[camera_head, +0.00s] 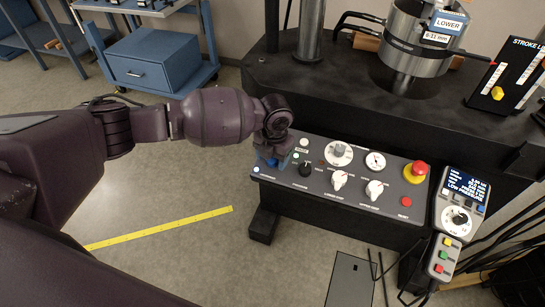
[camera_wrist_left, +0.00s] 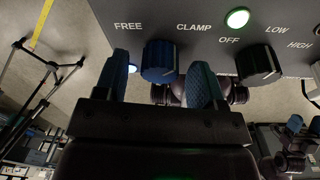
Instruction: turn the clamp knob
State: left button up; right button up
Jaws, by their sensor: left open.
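The clamp knob (camera_wrist_left: 158,60) is a dark blue ribbed knob on the grey control panel, under the words FREE and CLAMP in the left wrist view. My left gripper (camera_wrist_left: 160,70) is open, one blue finger on each side of the knob. Contact with the knob cannot be told. In the head view my left gripper (camera_head: 270,157) is at the left end of the control panel (camera_head: 325,202) and covers the clamp knob's area. What may be my right gripper (camera_wrist_left: 304,128) shows small and dark at the lower right of the left wrist view.
A black knob (camera_wrist_left: 258,65) marked OFF, LOW and HIGH sits just right of the clamp knob, with a green lamp (camera_wrist_left: 237,18) above. The panel also carries white knobs and a red emergency button (camera_head: 416,171). Open floor lies left of the panel.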

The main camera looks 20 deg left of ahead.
pick_arm(q)
jog(key=shift+f, duration=0.1)
jog(key=c, duration=0.9)
